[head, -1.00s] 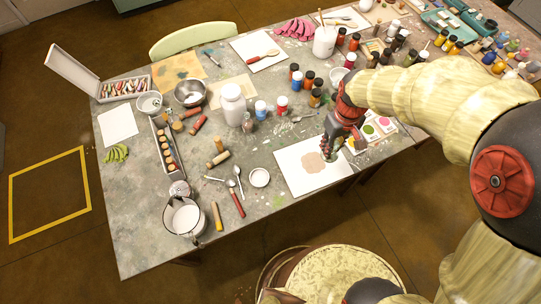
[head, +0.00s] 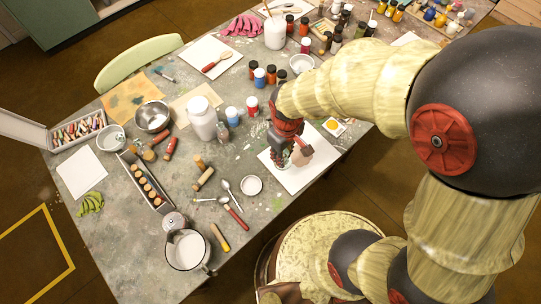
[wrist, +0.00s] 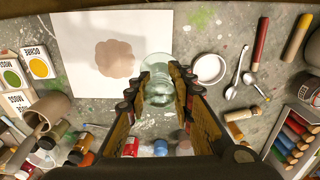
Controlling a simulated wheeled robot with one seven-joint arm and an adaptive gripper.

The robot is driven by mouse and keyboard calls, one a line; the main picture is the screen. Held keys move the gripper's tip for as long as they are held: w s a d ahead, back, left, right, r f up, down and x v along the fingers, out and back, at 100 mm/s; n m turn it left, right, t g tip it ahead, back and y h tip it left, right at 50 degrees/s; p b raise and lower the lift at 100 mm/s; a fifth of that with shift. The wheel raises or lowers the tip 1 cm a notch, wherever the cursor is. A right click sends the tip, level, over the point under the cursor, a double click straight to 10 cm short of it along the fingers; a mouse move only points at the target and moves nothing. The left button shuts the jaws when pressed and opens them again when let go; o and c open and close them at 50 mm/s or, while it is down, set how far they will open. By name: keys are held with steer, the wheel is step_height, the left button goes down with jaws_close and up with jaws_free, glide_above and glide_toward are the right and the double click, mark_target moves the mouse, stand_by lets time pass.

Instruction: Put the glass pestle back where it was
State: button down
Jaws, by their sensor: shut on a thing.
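My gripper (wrist: 158,92) is shut on the clear glass pestle (wrist: 158,68), whose rounded glass body shows between the fingers in the wrist view. In the head view my gripper (head: 281,160) hangs over the left part of a white slab (head: 296,181), which also shows in the wrist view (wrist: 78,25). A brown pigment patch (wrist: 117,58) lies on the slab beside the pestle. The pestle overlaps the slab's edge in the wrist view. I cannot tell how high it is above the table. The pestle is mostly hidden by my gripper in the head view.
A small white dish (head: 252,185), spoons (head: 225,186) and a red-handled tool (head: 236,217) lie left of the slab. A big white jar (head: 202,118) and paint bottles (head: 232,116) stand behind.

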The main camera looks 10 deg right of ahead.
steer(key=w+a+f, duration=0.1)
steer(key=f, duration=0.1)
steer(key=w+f+b, duration=0.1)
steer(key=w+f, duration=0.1)
steer(key=w+a+f+b, duration=0.1)
steer(key=w+f, duration=0.1)
steer(key=shift+w+a+f, duration=0.1)
steer(key=shift+a, duration=0.2)
steer(key=shift+w+f+b, duration=0.15)
steer(key=shift+f+b, duration=0.65)
steer(key=shift+f, duration=0.85)
steer(key=c, duration=1.5)
jaws_free()
steer(key=shift+f, duration=0.15)
steer(key=shift+c, duration=0.2)
steer(key=s+d+r+m+t+p, duration=0.1)
steer(key=s+d+r+m+p, duration=0.15)
steer(key=r, duration=1.05)
steer(key=s+d+r+m+t+p, duration=0.15)
steer(key=d+r, duration=0.25)
steer(key=r, duration=1)
steer(key=s+d+r+m+t, duration=0.2)
steer(key=s+d+r, duration=0.3)
steer(key=s+r, duration=0.3)
steer(key=shift+s+d+r+m+t, duration=0.15)
steer(key=shift+d+r+m+t, duration=0.1)
steer(key=shift+m+t, duration=0.25)
